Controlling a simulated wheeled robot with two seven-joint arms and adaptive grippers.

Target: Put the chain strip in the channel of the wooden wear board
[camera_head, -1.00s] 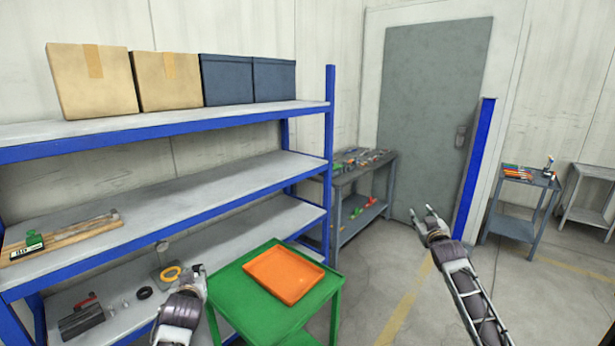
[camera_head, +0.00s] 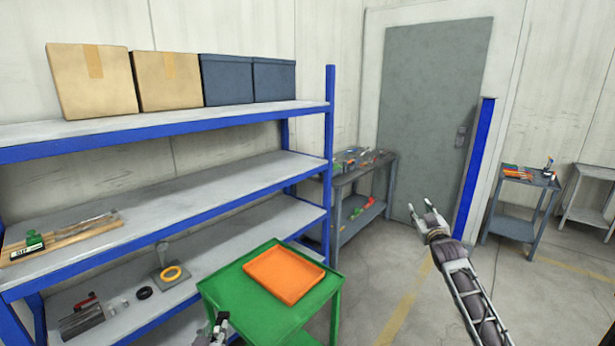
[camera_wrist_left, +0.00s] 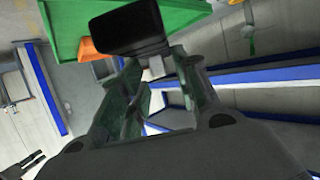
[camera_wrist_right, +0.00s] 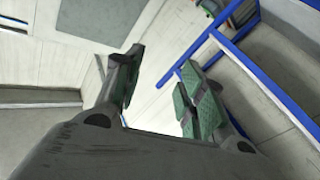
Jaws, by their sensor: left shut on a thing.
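A long wooden board (camera_head: 72,240), which looks like the wear board, lies on the left of the middle shelf. A grey strip-like patch (camera_head: 95,222) shows along its top; I cannot tell if this is the chain strip. My left gripper (camera_head: 220,322) is low at the front left of the green cart, apart from the board. In the left wrist view it is shut on a dark block-like thing (camera_wrist_left: 130,28), whose identity I cannot tell. My right gripper (camera_head: 432,218) is raised over the floor near the door. Its fingers (camera_wrist_right: 155,92) are apart and empty.
An orange tray (camera_head: 285,275) sits on the green cart (camera_head: 225,287). A green-labelled item (camera_head: 28,246) is at the board's left end. The middle shelf's right half is clear.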

